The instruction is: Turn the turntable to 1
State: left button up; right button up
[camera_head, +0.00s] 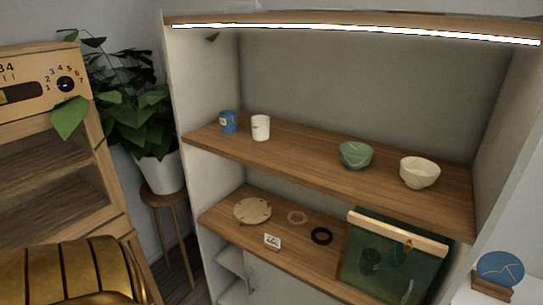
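No thing in view is clearly marked as the turntable. A round, flat wooden disc (252,210) with small dark marks lies on the lower shelf of the white cabinet. Neither of my grippers is in view.
Cups and bowls stand above. A potted plant (160,172) stands left. A gold ribbed form fills the lower left.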

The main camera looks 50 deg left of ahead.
aim_at(249, 212)
jog(key=u, duration=1.7)
jog(key=i, duration=0.05)
